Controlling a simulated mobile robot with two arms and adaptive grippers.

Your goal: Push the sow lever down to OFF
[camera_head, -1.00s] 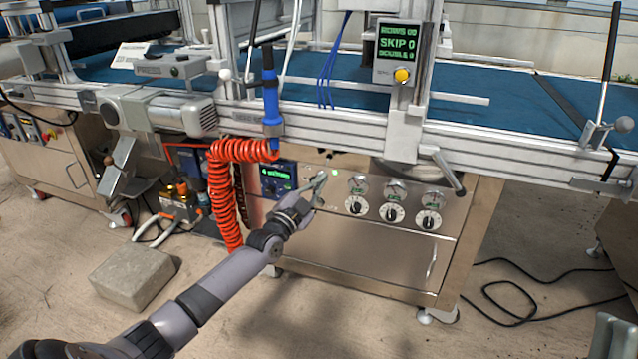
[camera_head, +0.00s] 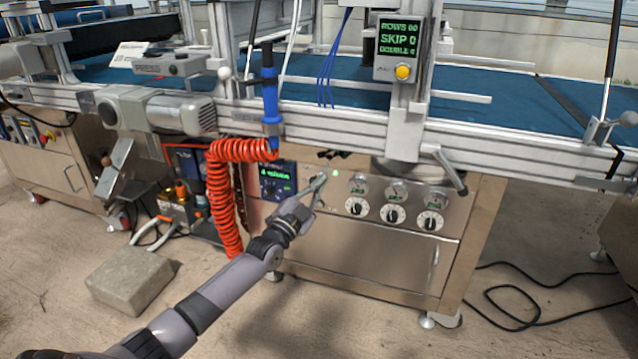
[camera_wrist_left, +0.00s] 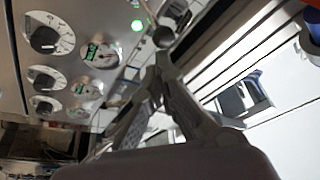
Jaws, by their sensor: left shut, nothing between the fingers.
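My right gripper is out of view.
An orange coiled hose (camera_head: 222,200) hangs left of the panel, close to my left arm. A clamp handle (camera_head: 452,172) juts out above the dials (camera_head: 393,214). A concrete block (camera_head: 132,279) and black cables (camera_head: 520,305) lie on the floor.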

